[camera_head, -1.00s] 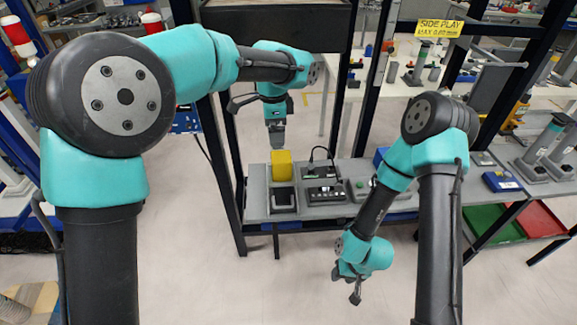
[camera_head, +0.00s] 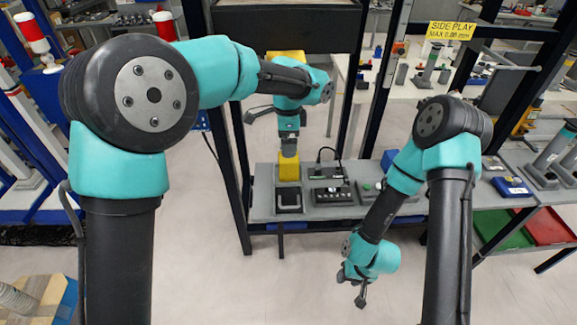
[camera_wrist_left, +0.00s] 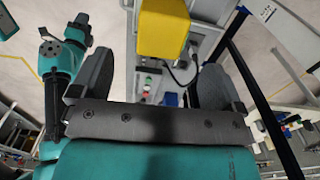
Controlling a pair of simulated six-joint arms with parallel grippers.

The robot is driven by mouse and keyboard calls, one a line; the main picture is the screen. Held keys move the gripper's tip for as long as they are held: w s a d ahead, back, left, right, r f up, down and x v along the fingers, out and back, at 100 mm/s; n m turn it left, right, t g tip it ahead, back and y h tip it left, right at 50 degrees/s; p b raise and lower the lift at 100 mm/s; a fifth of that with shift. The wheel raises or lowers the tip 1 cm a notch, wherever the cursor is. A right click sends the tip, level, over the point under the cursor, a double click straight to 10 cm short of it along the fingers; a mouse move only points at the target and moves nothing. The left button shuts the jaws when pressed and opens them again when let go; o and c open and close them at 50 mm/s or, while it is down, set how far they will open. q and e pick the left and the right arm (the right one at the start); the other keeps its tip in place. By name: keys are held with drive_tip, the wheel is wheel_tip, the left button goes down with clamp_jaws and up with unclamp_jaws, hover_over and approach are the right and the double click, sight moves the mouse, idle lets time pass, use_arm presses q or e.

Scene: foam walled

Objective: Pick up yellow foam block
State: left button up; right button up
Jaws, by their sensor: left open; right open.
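The yellow foam block (camera_head: 289,172) stands at the left end of the grey bench, behind a dark square device. My left gripper (camera_head: 289,150) points down right over the block, its tip overlapping the block's upper edge in the head view. I cannot tell whether they touch. In the left wrist view, the block (camera_wrist_left: 163,30) shows ahead, in line with the gap between the spread fingers of my left gripper (camera_wrist_left: 152,85). The gap is empty. My right gripper (camera_head: 361,297) hangs low in front of the bench, open, away from the block.
The grey bench (camera_head: 262,200) also carries the dark square device (camera_head: 288,198), a black button box (camera_head: 332,193) and a blue box (camera_head: 512,188). Dark frame posts stand left and right. Green and red trays (camera_head: 500,230) sit below at right. Floor in front is clear.

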sight(289, 159)
use_arm(q)
drive_tip(key=shift+f, duration=2.7)
drive_tip(key=shift+f, duration=0.1)
drive_tip(key=shift+w+d+f, duration=0.1)
drive_tip(key=shift+d+f, duration=0.05)
drive_tip(key=shift+f, duration=2.4)
drive_tip(key=shift+c, duration=0.2)
drive_tip(key=c, duration=1)
drive_tip(key=shift+o, duration=0.2)
drive_tip(key=shift+r, duration=0.15)
drive_tip(key=shift+r, duration=1.25)
drive_tip(key=s+a+r, duration=0.1)
drive_tip(key=s+r, duration=0.1)
drive_tip(key=s, duration=1.4)
drive_tip(key=shift+a+r, duration=0.15)
drive_tip(key=shift+a, duration=0.1)
